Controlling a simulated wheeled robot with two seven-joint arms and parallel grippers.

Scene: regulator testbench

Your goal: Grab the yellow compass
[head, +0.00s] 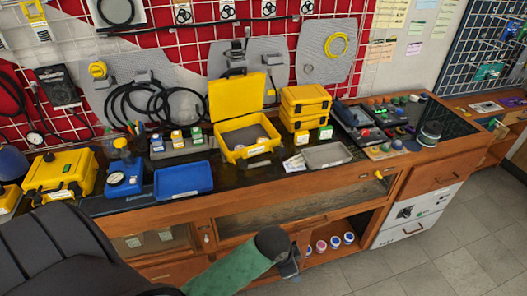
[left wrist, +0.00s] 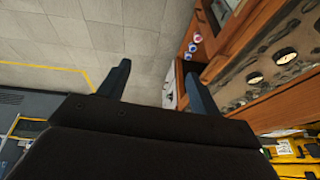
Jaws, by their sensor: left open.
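I cannot tell for certain which thing is the yellow compass. A small round yellow piece (head: 97,69) hangs on the grey wall panel at the far left, and a small yellow piece (head: 379,174) sits at the bench's front edge on the right. My left gripper (head: 292,263) is low in front of the bench, below the worktop and apart from both. In the left wrist view, the left gripper (left wrist: 158,88) has its two fingers spread with nothing between them. The right gripper is not in view.
The wooden bench (head: 300,195) holds an open yellow case (head: 240,125), stacked yellow cases (head: 305,105), a blue tray (head: 183,180) and a grey tray (head: 326,155). A shelf with several small round items (head: 335,242) is under the worktop. Open floor (head: 440,265) lies at right.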

